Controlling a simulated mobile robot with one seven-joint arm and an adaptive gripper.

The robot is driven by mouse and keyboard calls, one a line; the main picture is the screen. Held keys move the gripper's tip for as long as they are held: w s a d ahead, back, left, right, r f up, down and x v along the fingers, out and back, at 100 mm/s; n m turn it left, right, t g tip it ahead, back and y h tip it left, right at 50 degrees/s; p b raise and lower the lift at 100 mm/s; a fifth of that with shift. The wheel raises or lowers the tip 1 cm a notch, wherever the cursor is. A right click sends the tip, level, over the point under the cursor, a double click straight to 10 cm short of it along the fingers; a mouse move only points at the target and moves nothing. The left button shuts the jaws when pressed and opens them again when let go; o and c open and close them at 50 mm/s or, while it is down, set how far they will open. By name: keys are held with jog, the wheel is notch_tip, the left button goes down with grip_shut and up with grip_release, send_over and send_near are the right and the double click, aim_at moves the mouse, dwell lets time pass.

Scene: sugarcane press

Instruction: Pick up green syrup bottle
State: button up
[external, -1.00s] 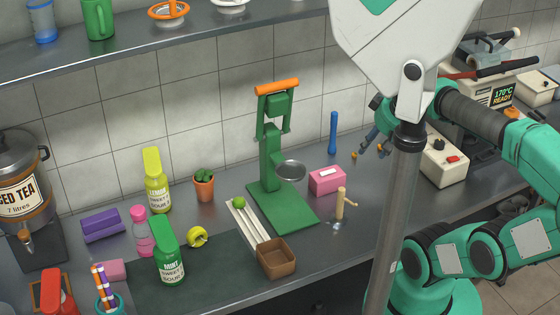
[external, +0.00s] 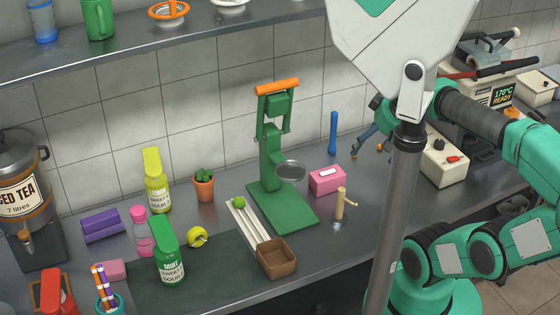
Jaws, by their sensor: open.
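The green syrup bottle (external: 168,262) stands upright on the dark mat at the left front of the counter. It has a tall green cap and a pale label. My gripper (external: 366,146) is open near the back wall, right of the green press, partly hidden behind my own arm. It is far to the right of the bottle and looks empty.
A yellow bottle (external: 158,188) and a pink bottle (external: 143,238) stand close behind the green one. A yellow ring-like item (external: 197,237) lies to its right. The green press (external: 270,165), brown box (external: 276,258) and wooden tap (external: 341,204) stand between bottle and gripper.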

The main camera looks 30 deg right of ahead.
jog(key=shift+w+r, duration=0.1)
jog(key=w+a+r+n+g+p, duration=0.1)
jog(key=w+a+r+n+p, duration=0.3)
jog(key=w+a+n, duration=0.6)
jog(key=w+a+n+p, duration=0.5)
jog(key=a+n, duration=0.4)
jog(key=a, duration=0.7)
jog(key=s+a+f+n+p, duration=0.1)
jog(key=a+n, duration=0.4)
jog(key=a, duration=0.5)
jog(key=s+a+f+n+p, duration=0.2)
jog(key=a+f+n, duration=0.4)
jog(key=a, duration=0.5)
jog(key=s+a+f+n+p, duration=0.2)
jog(key=a+n, duration=0.4)
jog(key=a, duration=0.5)
jog(key=shift+s+a+f, duration=0.15)
jog(key=shift+s+f, duration=0.5)
jog(key=shift+f, duration=0.3)
jog(key=shift+b+x, duration=0.3)
jog(key=shift+x, duration=4.05)
